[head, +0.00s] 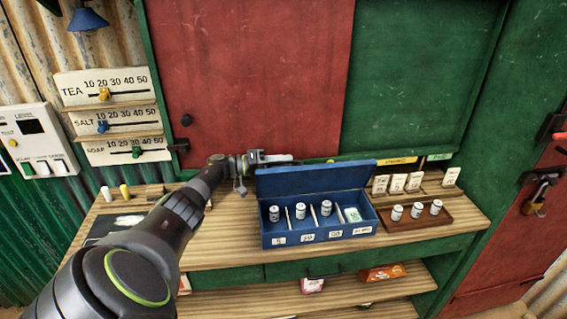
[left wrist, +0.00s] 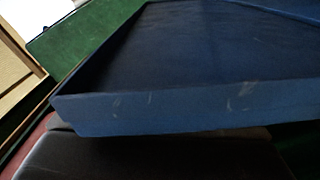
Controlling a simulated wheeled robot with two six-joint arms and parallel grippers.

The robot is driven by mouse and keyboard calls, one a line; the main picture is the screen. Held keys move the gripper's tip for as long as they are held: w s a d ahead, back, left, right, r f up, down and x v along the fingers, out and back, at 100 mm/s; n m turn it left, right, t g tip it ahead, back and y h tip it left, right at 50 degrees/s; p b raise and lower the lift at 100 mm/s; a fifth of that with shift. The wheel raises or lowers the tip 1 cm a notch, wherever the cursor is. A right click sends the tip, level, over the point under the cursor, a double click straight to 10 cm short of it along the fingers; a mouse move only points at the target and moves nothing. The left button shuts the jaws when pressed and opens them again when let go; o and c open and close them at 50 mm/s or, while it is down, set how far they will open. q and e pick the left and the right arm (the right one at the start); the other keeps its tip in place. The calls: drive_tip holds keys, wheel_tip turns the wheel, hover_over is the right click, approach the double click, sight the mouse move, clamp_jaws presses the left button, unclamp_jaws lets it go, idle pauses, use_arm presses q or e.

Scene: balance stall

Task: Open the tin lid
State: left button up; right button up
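The blue tin (head: 290,240) stands on the wooden counter with its lid (head: 318,179) raised at the back. Its compartments hold small white weights (head: 274,213) and, at the right, a pale green-and-white item (head: 352,215); labels run along the front. My left gripper (head: 275,158) is at the lid's upper left edge, behind or against it. In the left wrist view the lid (left wrist: 200,110) fills the upper middle, and a dark part of my gripper (left wrist: 150,158) lies close below its edge. Contact and finger opening cannot be told. My right gripper is not in view.
Right of the tin, a brown tray (head: 418,222) holds several small white weights, with upright cards (head: 397,183) behind it. A dark slate (head: 112,226) lies at the counter's left. Slider boards (head: 110,90) hang on the left wall. Shutters stand behind the counter.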

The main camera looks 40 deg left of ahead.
use_arm(q)
drive_tip(key=b+v, duration=0.5)
drive_tip(key=v, duration=1.2)
drive_tip(key=shift+f, duration=0.15)
